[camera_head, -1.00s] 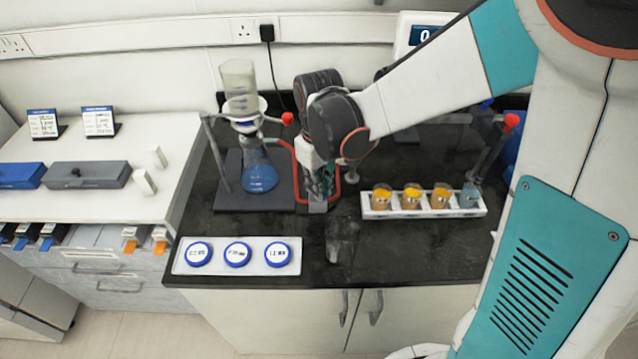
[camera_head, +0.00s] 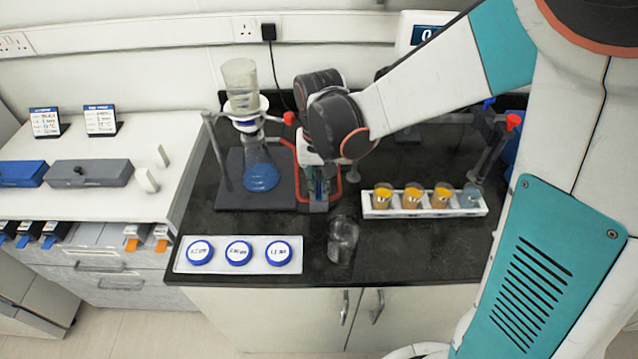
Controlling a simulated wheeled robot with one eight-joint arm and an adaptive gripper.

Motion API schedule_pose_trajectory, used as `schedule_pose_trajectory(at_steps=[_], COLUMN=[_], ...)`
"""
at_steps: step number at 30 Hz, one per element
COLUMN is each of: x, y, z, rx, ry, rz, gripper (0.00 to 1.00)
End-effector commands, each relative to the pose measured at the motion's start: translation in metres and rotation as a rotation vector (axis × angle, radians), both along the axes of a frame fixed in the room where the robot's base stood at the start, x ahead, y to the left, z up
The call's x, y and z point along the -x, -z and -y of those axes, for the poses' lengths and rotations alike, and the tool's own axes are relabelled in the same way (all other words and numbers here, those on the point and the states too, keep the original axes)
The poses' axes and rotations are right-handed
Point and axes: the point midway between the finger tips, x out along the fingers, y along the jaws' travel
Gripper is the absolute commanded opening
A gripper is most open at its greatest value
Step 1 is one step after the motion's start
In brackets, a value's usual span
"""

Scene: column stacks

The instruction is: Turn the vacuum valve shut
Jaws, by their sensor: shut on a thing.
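My gripper (camera_head: 318,203) points down at the black bench, just right of the filter stand, with its jaws shut on the vacuum valve. The valve itself is almost wholly hidden behind the fingers and wrist, so its handle angle cannot be seen. Red tubing (camera_head: 337,200) runs beside the gripper on both sides. A flask with blue liquid (camera_head: 261,178) stands on the dark stand base to the left, under a clear funnel (camera_head: 240,82).
A white rack with several small jars (camera_head: 378,213) stands to the right. An empty glass beaker (camera_head: 343,240) is in front of my gripper. A white tray with blue-rimmed round dishes (camera_head: 187,266) lies at the front left.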

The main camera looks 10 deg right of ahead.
Motion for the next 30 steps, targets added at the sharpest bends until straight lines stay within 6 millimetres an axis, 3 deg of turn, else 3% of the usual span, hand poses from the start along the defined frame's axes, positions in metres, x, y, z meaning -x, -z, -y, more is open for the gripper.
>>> schedule_pose_trajectory(at_steps=[15,18,30], x=[-0.0007,-0.0007,-0.0002], y=[-0.0004,-0.0004,-0.0023], z=[-0.0003,-0.0003,-0.0002], rx=[-0.001,-0.001,0.000], ry=[0.021,0.020,0.019], rz=[0.001,0.001,0.000], gripper=[0.00,0.28,0.30])
